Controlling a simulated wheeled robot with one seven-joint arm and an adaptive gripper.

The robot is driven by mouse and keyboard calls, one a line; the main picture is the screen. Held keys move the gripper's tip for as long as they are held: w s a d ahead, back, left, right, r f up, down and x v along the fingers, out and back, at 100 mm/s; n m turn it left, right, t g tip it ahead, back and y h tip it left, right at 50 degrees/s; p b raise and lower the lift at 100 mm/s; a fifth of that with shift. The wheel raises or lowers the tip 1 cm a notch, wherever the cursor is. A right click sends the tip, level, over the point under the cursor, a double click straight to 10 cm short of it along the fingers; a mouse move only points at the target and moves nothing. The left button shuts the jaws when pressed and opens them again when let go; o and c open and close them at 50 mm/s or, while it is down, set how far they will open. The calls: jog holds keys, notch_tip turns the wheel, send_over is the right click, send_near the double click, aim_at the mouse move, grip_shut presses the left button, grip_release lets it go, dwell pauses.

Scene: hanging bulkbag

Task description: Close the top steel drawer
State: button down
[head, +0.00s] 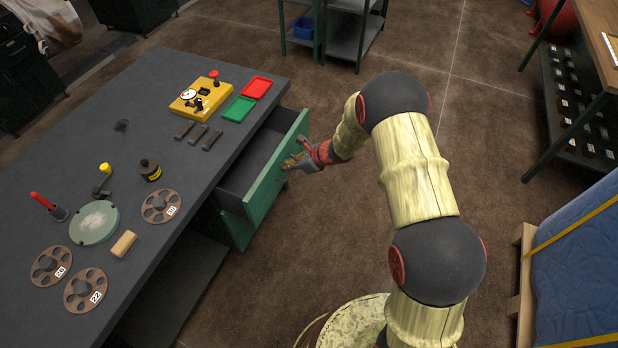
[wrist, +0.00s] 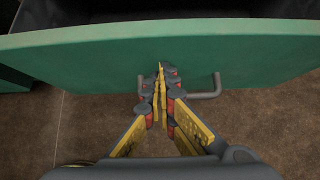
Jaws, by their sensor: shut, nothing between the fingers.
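The top steel drawer (head: 276,172) has a green front and a dark grey inside, and it is pulled out from under the grey workbench (head: 150,85). In the wrist view the green drawer front (wrist: 90,55) spans the picture, with its grey bar handle (wrist: 207,95) at right of centre. My gripper (head: 291,163) is at the outer face of the drawer front. In the wrist view my gripper (wrist: 161,75) is shut and empty, with its fingertips at the front beside the handle; I cannot tell whether they touch it.
On the bench are a yellow fixture (head: 200,97), red (head: 257,87) and green (head: 238,109) trays, and several brown discs (head: 161,206). A blue-covered pallet (head: 580,265) stands at right. The brown floor (head: 480,120) beyond my arm is clear.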

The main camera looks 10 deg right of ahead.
jog(key=w+a, duration=0.8)
jog(key=a, duration=0.4)
jog(key=shift+w+p, duration=0.35)
jog(key=shift+p, duration=0.1)
jog(key=shift+r, duration=0.1)
jog(key=shift+d, duration=0.1)
